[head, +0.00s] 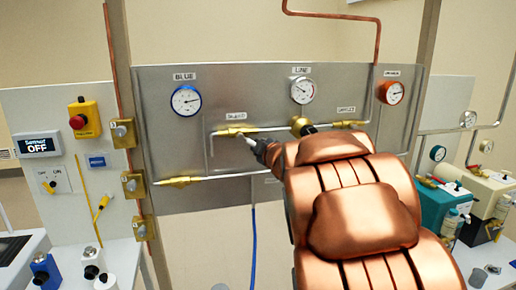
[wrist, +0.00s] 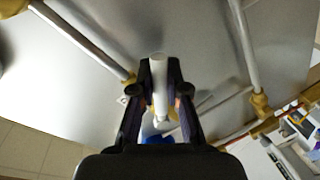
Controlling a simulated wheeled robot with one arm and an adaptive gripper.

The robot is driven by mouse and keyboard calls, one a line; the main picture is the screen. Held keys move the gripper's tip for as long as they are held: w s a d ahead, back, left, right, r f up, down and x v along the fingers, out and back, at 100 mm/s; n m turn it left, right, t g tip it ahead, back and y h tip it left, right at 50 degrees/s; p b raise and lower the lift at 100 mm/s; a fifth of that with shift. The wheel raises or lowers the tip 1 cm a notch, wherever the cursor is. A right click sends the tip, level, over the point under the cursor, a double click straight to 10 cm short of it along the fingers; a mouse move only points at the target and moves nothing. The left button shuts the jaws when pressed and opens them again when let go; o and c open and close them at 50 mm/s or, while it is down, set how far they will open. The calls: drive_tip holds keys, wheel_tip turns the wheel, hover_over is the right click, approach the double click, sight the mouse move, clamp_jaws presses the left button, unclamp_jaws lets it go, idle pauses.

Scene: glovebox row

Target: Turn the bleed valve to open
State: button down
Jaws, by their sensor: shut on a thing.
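The bleed valve (head: 234,131) is a brass fitting on a silver pipe, under a small blurred label on the grey metal panel. Its white handle (head: 248,139) slants down to the right in the head view. My gripper (head: 257,146) is at the handle's free end, partly hidden by my copper-coloured arm. In the wrist view, the white handle (wrist: 159,92) stands between the two dark fingers of my gripper (wrist: 160,68), which are shut on it. The valve's stem is not clear in the wrist view.
Blue (head: 186,100), white (head: 302,90) and orange-red (head: 391,92) gauges sit on the panel above. A second brass valve (head: 348,124) is to the right, and another brass fitting (head: 180,181) is at lower left. A blue hose (head: 254,235) hangs below.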

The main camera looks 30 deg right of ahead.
drive_tip(key=shift+r+n, duration=0.2)
drive_tip(key=shift+n, duration=0.1)
idle(0.4)
drive_tip(key=c, duration=1.2)
unclamp_jaws()
drive_tip(key=shift+d, duration=0.1)
drive_tip(key=shift+o, duration=0.2)
